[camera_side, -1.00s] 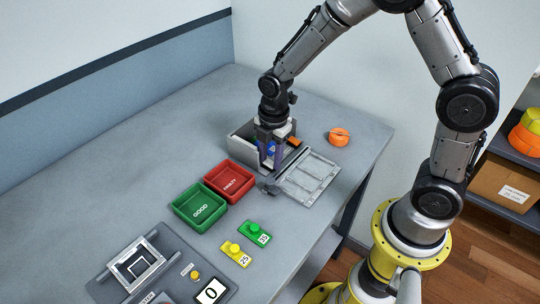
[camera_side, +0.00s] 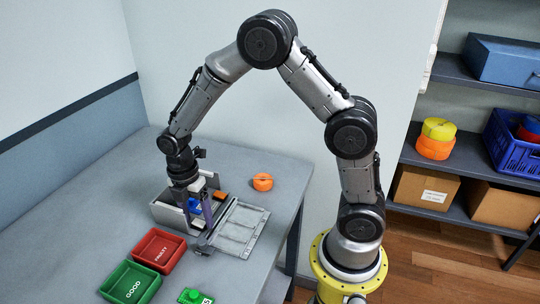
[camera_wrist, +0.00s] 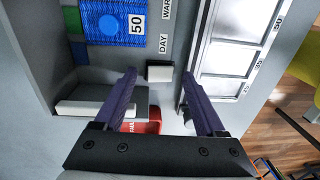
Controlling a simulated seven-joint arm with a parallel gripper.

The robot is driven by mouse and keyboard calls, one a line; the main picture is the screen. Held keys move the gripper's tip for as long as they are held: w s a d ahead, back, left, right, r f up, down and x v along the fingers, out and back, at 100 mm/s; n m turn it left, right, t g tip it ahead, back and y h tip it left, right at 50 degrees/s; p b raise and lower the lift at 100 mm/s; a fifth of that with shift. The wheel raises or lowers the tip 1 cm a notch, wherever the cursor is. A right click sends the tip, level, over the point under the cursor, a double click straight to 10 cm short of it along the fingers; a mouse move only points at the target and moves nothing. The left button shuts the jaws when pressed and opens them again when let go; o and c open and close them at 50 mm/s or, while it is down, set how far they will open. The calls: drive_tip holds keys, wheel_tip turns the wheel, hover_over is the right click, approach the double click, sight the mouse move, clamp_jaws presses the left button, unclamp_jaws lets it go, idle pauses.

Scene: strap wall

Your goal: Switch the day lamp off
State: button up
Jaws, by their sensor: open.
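An open grey box (camera_side: 168,214) stands on the table with its ribbed lid (camera_side: 240,229) folded out to the right. In the wrist view, a label reading DAY (camera_wrist: 163,43) sits on a grey panel, with a partly cut-off label starting WAR (camera_wrist: 166,10) above it. A small pale block (camera_wrist: 160,74), perhaps a switch, lies just below DAY. My gripper (camera_wrist: 159,76) is open and empty, its purple fingers either side of that block in the picture. I cannot tell whether they touch it. In the side view my gripper (camera_side: 207,218) is over the box. No lamp is clearly recognisable.
A blue woven piece marked 50 (camera_wrist: 120,22) lies in the box. Red (camera_side: 158,250) and green (camera_side: 131,284) trays stand in front, with a green tagged piece (camera_side: 193,297) nearby. An orange roll (camera_side: 263,182) sits behind the lid. Shelves stand at right.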

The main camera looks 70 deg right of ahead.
drive_tip(key=shift+w+g, duration=0.15)
drive_tip(key=shift+g, duration=0.15)
drive_tip(key=shift+w+r, duration=0.15)
drive_tip(key=shift+r, duration=0.1)
wheel_tip(320, 180, up, 14)
drive_tip(key=w+f, duration=0.1)
drive_tip(key=w, duration=0.1)
drive_tip(key=shift+t, duration=0.4)
drive_tip(key=s+f, duration=0.1)
drive_tip(key=f, duration=0.7)
drive_tip(key=s+f, duration=0.1)
drive_tip(key=f, duration=0.4)
drive_tip(key=shift+s, duration=0.35)
drive_tip(key=shift+f, duration=0.35)
drive_tip(key=shift+w+g, duration=0.25)
drive_tip(key=shift+g, duration=0.35)
wheel_tip(320, 180, up, 13)
drive_tip(key=w, duration=0.2)
wheel_tip(320, 180, up, 6)
drive_tip(key=t, duration=0.1)
hover_over(197, 221)
drive_tip(key=s+d+r+m+t, duration=0.25)
drive_tip(key=s+r, duration=0.35)
drive_tip(key=s, duration=0.3)
drive_tip(key=s+f+m+t, duration=0.2)
drive_tip(key=s+m+t, duration=0.1)
drive_tip(key=s+m, duration=0.7)
drive_tip(key=shift+s+f, duration=0.25)
drive_tip(key=shift+s, duration=0.4)
